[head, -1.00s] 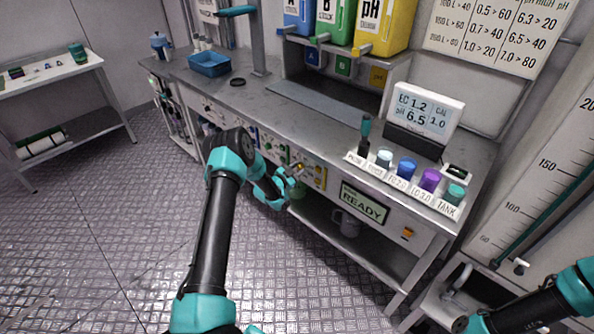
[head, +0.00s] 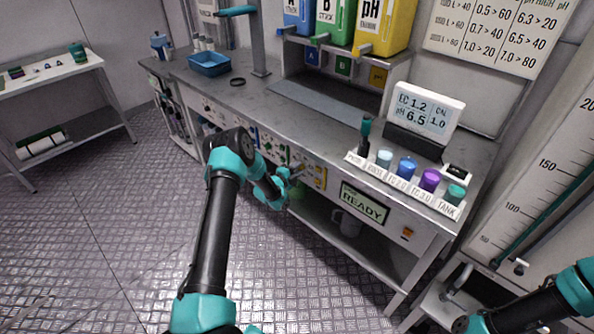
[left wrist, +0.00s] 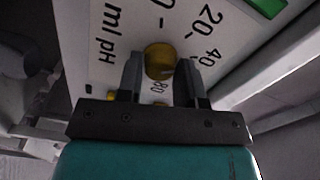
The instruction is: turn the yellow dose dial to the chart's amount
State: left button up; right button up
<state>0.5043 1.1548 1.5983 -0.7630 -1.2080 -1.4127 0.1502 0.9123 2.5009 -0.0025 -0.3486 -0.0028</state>
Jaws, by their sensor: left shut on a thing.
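The yellow dose dial (left wrist: 159,61) shows in the left wrist view on a white panel (left wrist: 105,45) marked "ml pH" with numbers 20, 40 and 80 around it. My left gripper (left wrist: 160,78) is shut on the dial, one finger on each side. In the head view the left gripper (head: 288,180) is at the yellow panel (head: 313,175) on the bench front and hides the dial there. The chart (head: 500,35) hangs on the back wall at the upper right; its pH column lists 6.3 > 20, 6.5 > 40, 7.0 > 80. A meter (head: 425,112) reads EC 1.2, pH 6.5.
A green "READY" screen (head: 363,204) is right of the panel. A rack of labelled, coloured caps (head: 407,168) stands on the bench's right end. A blue tray (head: 209,64) sits at its left. My right arm shows at lower right, its gripper out of view.

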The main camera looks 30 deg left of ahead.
pick_arm(q)
jog(key=shift+m, duration=1.2)
jog(key=o, duration=0.9)
jog(key=v, duration=1.7)
jog(key=shift+s, duration=0.25)
